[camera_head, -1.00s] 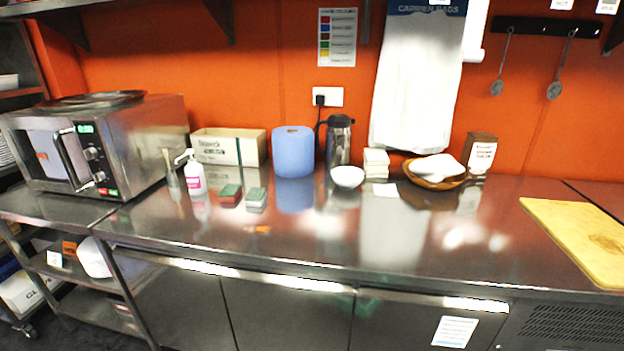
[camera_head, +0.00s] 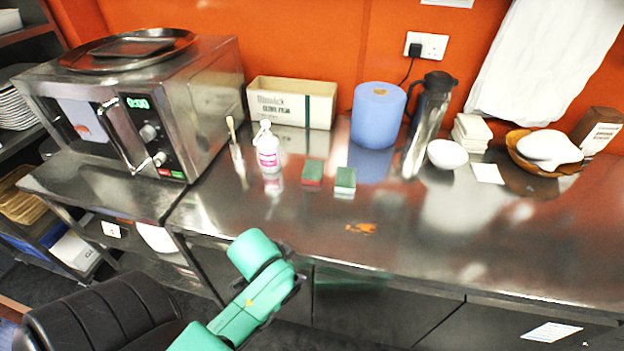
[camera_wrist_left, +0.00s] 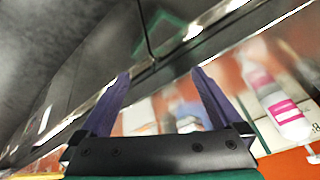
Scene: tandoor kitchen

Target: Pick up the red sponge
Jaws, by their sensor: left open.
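The red sponge (camera_head: 313,173) has a green top and red side and lies on the steel counter (camera_head: 440,245). A similar green-and-pale sponge (camera_head: 345,180) lies just to its right, with a small gap. My left arm shows in the head view below the counter's front edge, well short of the sponges; its fingers cannot be made out there. In the left wrist view my left gripper (camera_wrist_left: 160,75) has its two purple fingers apart, with nothing held between them. I cannot pick out the red sponge in that blurred, tilted view. My right gripper is not in view.
A spray bottle (camera_head: 268,148) with a pink label stands left of the sponges. A cardboard box (camera_head: 290,103), blue paper roll (camera_head: 378,115), steel flask (camera_head: 428,120) and white bowl (camera_head: 446,154) stand behind. A steel oven (camera_head: 140,100) is at left. The counter in front is mostly clear.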

